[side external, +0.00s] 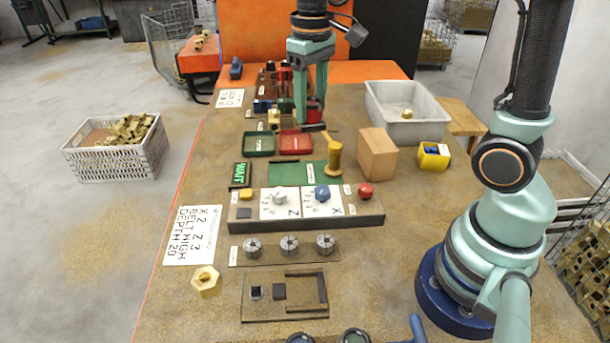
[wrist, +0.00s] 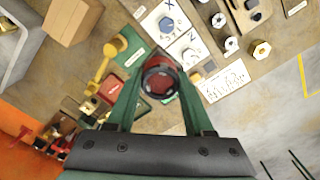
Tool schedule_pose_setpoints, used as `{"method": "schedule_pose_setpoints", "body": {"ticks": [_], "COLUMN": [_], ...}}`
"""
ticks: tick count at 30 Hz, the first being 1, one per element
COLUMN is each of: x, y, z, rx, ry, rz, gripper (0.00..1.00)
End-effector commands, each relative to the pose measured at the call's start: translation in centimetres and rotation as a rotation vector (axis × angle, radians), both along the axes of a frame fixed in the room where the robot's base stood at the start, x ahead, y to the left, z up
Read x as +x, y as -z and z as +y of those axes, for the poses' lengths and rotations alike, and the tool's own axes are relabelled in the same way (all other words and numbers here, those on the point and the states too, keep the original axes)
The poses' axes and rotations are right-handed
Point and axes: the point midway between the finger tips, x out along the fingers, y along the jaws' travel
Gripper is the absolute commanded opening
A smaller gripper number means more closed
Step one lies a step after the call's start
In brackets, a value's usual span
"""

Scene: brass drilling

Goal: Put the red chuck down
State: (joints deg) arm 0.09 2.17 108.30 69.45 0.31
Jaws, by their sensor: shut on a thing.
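The red chuck (side external: 314,112) is between the fingers of my gripper (side external: 311,112), which is shut on it near the far end of the bench. A red tray (side external: 295,142) and a green tray (side external: 258,143) lie just nearer the camera.
A yellow stand (side external: 335,157) and a cardboard box (side external: 377,153) stand to the right. A grey bin (side external: 383,103) is behind them. A panel with dials (side external: 300,222) lies nearer the camera, with several metal collets (side external: 289,245) in front. Dark blocks crowd the bench left of my gripper.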

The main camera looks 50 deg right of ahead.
Motion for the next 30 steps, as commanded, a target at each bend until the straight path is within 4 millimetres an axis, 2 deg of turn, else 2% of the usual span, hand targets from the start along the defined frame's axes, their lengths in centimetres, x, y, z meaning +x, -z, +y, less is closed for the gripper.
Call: {"method": "schedule_pose_setpoints", "body": {"ticks": [9, 14, 17, 20, 24, 30], "x": [-2.8, -2.1, -0.4, 1.5, 3.9, 5.6], "y": [3.5, 3.6, 2.9, 2.1, 1.2, 0.4], "z": [0.0, -1.2, -3.1, -6.0, -10.8, -17.0], "rx": [0.000, 0.000, 0.000, 0.000, 0.000, -0.001], "ry": [-0.009, 0.007, 0.028, 0.055, 0.091, 0.132], "rz": [0.000, -0.001, -0.002, -0.002, -0.001, -0.001], "gripper": [0.00, 0.00, 0.00, 0.00, 0.00, 0.00]}}
